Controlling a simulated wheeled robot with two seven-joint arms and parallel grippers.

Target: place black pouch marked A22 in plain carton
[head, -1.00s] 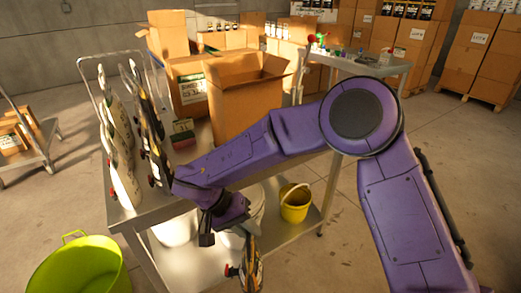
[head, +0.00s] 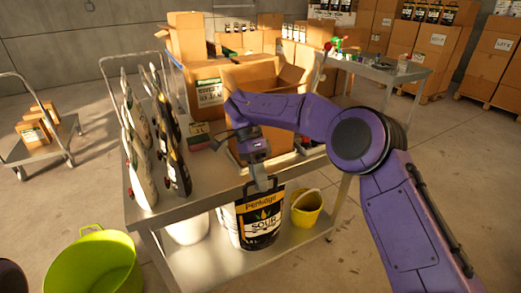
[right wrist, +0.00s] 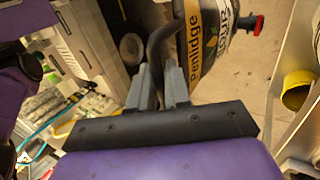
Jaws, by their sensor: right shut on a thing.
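My right gripper (head: 264,183) is shut on the dark handle of a black pouch (head: 257,222). The pouch hangs upright in front of the cart's near edge; its front reads "Penlidge" and "SOUR". In the right wrist view, the fingers (right wrist: 161,80) close on the handle, and the pouch (right wrist: 204,48) with a red cap shows beyond them. I cannot read A22 on it. An open plain carton (head: 245,77) stands on the cart top behind my right forearm, which hides much of its front. My left gripper is not in view.
The metal cart (head: 210,200) carries several upright pouches (head: 170,140) at left and a labelled box (head: 207,93) behind. A yellow bucket (head: 305,210) sits on its lower shelf. A green tub (head: 92,265) stands on the floor. A side table (head: 385,72) is beyond.

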